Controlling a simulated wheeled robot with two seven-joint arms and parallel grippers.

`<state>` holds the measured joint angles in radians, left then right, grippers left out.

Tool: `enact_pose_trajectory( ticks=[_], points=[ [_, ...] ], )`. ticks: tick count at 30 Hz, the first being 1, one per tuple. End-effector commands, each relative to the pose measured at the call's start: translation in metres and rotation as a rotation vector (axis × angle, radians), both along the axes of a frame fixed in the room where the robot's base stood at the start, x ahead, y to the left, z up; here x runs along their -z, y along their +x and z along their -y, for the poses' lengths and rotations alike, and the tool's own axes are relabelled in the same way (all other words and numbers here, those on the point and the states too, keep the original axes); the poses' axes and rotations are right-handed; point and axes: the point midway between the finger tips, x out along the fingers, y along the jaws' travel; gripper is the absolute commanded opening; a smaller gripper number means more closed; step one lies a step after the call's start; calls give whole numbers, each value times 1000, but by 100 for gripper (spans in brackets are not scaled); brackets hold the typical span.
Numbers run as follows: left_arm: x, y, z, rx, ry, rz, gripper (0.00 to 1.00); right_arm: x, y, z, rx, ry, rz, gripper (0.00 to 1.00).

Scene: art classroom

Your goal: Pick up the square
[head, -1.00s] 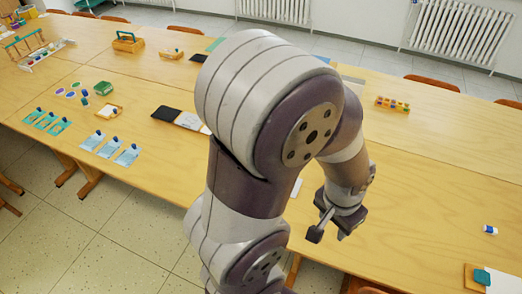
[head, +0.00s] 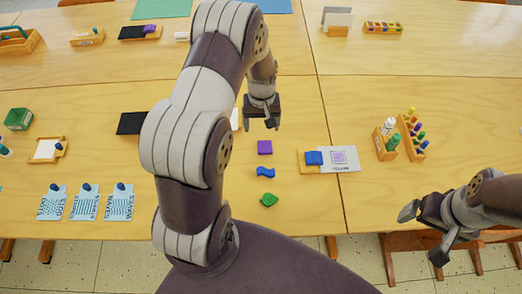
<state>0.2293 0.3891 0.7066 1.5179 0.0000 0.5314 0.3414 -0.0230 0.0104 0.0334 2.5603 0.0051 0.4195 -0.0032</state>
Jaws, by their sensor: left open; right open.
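A small purple square (head: 265,147) lies flat on the wooden table, above a blue wavy piece (head: 265,172) and a green piece (head: 269,200) in a loose column. My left gripper (head: 261,121) is open and empty, just beyond the square in the head view and apart from it in the picture; its height above the table is hard to tell. My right gripper (head: 422,234) is open and empty near the table's front edge, at the lower right. To the right of the square, a white card (head: 350,166) with a purple square drawing lies by a wooden holder (head: 304,168) with a blue piece.
Wooden holders with bottles (head: 386,146) and colored pegs (head: 412,134) stand right of the card. A black panel (head: 131,123) lies left, partly behind my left arm. Several blue cards (head: 87,204) and a green box (head: 18,119) are at the left.

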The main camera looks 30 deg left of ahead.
Motion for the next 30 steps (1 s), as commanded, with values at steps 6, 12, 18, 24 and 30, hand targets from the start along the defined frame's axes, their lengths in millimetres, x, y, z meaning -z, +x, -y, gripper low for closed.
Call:
enact_pose_trajectory(
  ticks=[6,12,18,24,30],
  points=[
    [44,0,1,2,0,0,80,-6,0,0,0,0,0,96],
    [69,-1,7,4,-1,-3,80,-12,0,0,0,0,0,96],
    [101,1,10,4,0,2,80,-15,0,0,0,0,0,96],
    [105,1,10,4,1,3,80,-14,0,0,0,0,0,96],
    [105,1,9,4,1,3,28,-14,0,0,0,0,0,96]
  ],
)
